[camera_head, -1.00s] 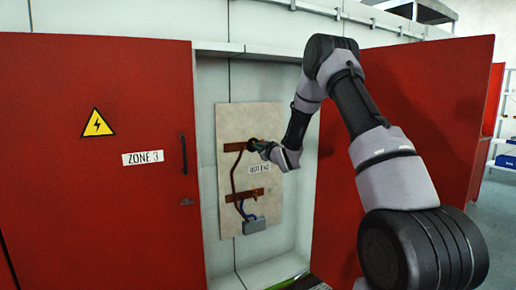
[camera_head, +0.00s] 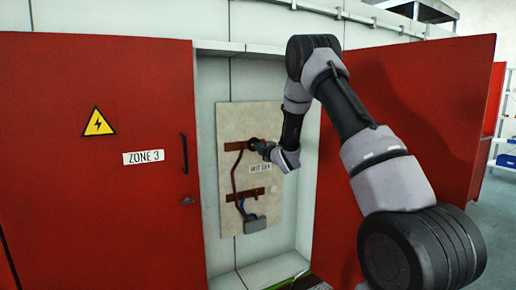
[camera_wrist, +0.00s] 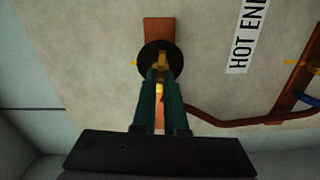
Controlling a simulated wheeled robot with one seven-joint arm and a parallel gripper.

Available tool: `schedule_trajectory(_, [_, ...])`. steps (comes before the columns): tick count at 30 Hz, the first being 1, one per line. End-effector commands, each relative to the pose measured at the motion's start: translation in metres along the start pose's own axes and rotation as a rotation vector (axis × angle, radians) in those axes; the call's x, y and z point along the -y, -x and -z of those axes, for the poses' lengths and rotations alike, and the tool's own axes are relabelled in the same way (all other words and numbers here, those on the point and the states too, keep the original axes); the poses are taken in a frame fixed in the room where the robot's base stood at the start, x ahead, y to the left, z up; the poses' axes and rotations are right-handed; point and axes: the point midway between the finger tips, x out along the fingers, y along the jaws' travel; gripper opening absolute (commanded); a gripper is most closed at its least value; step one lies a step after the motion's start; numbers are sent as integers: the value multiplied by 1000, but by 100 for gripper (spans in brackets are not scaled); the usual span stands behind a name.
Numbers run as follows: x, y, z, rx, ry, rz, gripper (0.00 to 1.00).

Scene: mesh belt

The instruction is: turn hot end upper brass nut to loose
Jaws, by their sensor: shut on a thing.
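The upper brass nut (camera_wrist: 162,62) sits in front of a round black disc (camera_wrist: 146,52) on the upper copper bar (camera_wrist: 158,27). My gripper (camera_wrist: 160,76) has its two green fingers closed on the nut, one on each side; the fingers hide part of it. In the head view my gripper (camera_head: 257,146) reaches the upper copper bar (camera_head: 234,146), and the nut is too small and covered there to make out. The "HOT END" label (camera_wrist: 245,35) is beside the nut in the wrist view.
The pale board (camera_head: 229,122) is inside a cabinet between a red left door (camera_head: 100,200) and an open red right door (camera_head: 440,100). A brown cable (camera_wrist: 240,122) runs close to my fingers. A lower copper bar (camera_head: 243,195) and a grey box (camera_head: 254,225) lie below.

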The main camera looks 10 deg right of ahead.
Motion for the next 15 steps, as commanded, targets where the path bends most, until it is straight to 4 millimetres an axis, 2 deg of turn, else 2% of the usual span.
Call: schedule_trajectory(15, [4, 0, 0, -2, 450, 3, 0])
